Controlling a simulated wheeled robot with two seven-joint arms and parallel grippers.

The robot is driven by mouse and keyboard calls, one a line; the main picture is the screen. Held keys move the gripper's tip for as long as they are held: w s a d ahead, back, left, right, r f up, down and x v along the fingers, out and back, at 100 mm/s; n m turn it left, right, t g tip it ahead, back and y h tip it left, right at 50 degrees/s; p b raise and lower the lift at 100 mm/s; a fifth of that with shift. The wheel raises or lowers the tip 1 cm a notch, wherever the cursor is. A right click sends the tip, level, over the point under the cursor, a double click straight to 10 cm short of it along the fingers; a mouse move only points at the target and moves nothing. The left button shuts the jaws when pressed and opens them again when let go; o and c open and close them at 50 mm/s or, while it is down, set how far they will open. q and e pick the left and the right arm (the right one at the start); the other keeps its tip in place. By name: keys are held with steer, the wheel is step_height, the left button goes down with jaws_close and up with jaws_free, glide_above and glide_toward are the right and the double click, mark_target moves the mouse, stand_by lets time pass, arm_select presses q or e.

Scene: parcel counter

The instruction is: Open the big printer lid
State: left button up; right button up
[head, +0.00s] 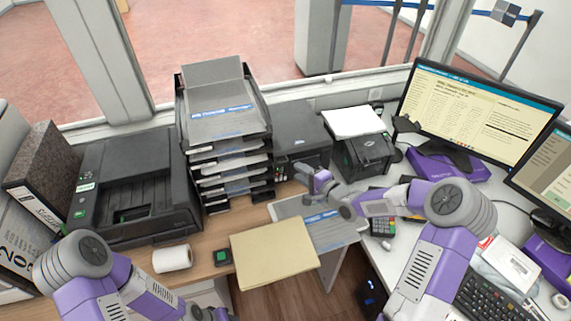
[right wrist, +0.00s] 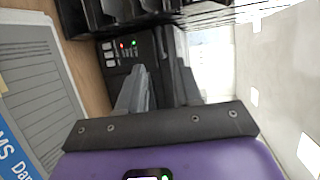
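The big black printer (head: 94,205) stands on the left of the wooden counter in the head view. Its top appears closed, with a recessed output area at the front. My right gripper (head: 308,184) is above the counter, well to the right of that printer and in front of a smaller dark printer (head: 300,133). Its fingers, also in the right wrist view (right wrist: 160,92), are apart with nothing between them. They point toward a dark device with red and green lights (right wrist: 122,48). My left gripper (head: 208,313) shows only partly at the bottom edge; its fingers are unclear.
A stack of paper trays (head: 228,150) stands between the two printers. A paper roll (head: 172,259), a green-buttoned device (head: 222,256) and a beige folder (head: 274,255) lie in front. A label printer (head: 368,154), card terminal (head: 382,227) and monitor (head: 475,115) are on the right.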

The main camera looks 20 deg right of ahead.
steer(key=b+x, duration=0.1)
steer(key=x, duration=0.5)
steer(key=shift+w+a, duration=0.2)
steer(key=shift+a, duration=0.05)
steer(key=shift+c, duration=0.4)
jaws_close()
steer(key=shift+f, duration=0.1)
stand_by(0.7)
